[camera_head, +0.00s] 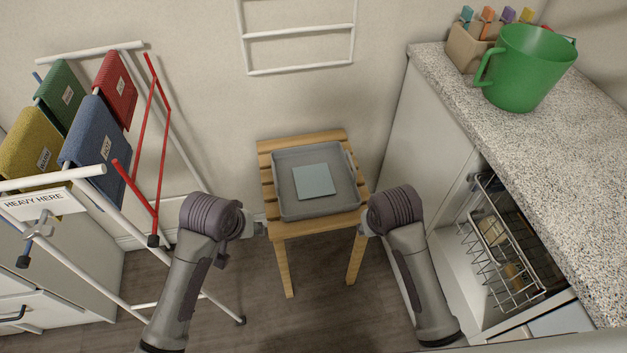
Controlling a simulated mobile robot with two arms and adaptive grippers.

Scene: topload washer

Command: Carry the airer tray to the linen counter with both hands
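The grey airer tray (283,203) lies flat on a slatted wooden stool (296,231) in the middle of the view. A pale blue-grey square piece (314,182) lies in it. My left gripper (259,229) is beside the stool's front left corner, and my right gripper (366,228) is beside its front right corner. Both appear apart from the tray. Their fingers are small and partly hidden by the wrists, so their opening does not show clearly. A speckled counter (535,152), which may be the linen counter, runs along the right.
A green jug (527,70) and a holder with coloured pegs (466,48) stand at the counter's far end. Below is an open compartment with a wire basket (497,262). A drying rack (100,170) with coloured cloths stands left. The counter's middle is clear.

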